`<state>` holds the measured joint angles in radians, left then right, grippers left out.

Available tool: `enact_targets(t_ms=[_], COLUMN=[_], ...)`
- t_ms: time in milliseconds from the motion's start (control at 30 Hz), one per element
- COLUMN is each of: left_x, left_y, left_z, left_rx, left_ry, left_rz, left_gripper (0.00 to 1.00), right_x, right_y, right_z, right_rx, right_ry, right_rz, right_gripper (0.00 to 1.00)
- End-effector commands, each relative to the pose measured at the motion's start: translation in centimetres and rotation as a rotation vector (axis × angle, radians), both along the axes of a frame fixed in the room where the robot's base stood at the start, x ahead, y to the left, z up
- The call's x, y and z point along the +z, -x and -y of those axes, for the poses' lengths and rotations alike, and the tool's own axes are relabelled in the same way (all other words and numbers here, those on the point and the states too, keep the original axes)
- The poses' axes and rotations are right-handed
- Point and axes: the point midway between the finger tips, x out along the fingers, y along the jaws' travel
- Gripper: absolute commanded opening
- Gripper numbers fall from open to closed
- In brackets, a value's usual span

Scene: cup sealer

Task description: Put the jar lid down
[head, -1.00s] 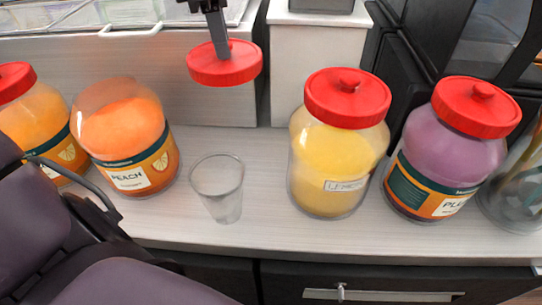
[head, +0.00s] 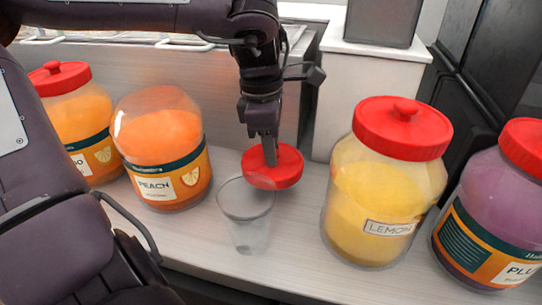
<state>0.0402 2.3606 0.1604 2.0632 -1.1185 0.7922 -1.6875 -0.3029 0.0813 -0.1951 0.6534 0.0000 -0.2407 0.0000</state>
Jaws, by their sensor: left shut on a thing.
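My left gripper (head: 269,143) points down and is shut on the knob of a red jar lid (head: 284,170). The lid is low over the counter, just behind and right of a clear empty cup (head: 246,222). I cannot tell whether the lid touches the counter. The peach jar (head: 163,150) stands left of the cup, without a lid, its orange contents showing. My right gripper is not in view.
The lemon jar (head: 380,190) with a red lid stands right of the cup. A purple jar (head: 492,215) stands at the far right, and another orange jar (head: 77,120) at the left. Some bare counter (head: 290,240) lies between cup and lemon jar.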

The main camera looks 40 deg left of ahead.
Motion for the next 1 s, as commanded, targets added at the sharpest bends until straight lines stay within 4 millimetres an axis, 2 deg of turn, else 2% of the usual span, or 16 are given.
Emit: enact_targets(t_ms=[233, 400, 700, 733, 867, 1000], left_x=[-3.7, -4.1, -4.5, -4.4, -4.4, -4.4], left_y=[0.1, 0.0, 0.0, 0.0, 0.0, 0.0], left_z=[0.0, 0.0, 0.0, 0.0, 0.0, 0.0], left_rx=[-0.001, 0.001, 0.000, 0.000, 0.000, 0.000], left_ry=[0.003, 0.001, 0.001, 0.001, 0.000, 0.001], left_rz=[-0.004, -0.001, -0.002, -0.001, -0.001, -0.001], left_gripper=[0.04, 0.04, 0.04, 0.30, 0.47, 0.48], right_x=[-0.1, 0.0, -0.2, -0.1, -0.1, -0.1], right_y=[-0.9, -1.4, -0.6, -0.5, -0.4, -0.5], right_z=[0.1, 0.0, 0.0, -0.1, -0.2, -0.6], right_rx=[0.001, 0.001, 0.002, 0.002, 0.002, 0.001], right_ry=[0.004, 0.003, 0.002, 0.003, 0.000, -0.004], right_rz=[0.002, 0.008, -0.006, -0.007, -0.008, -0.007], right_gripper=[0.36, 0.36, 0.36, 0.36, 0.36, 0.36])
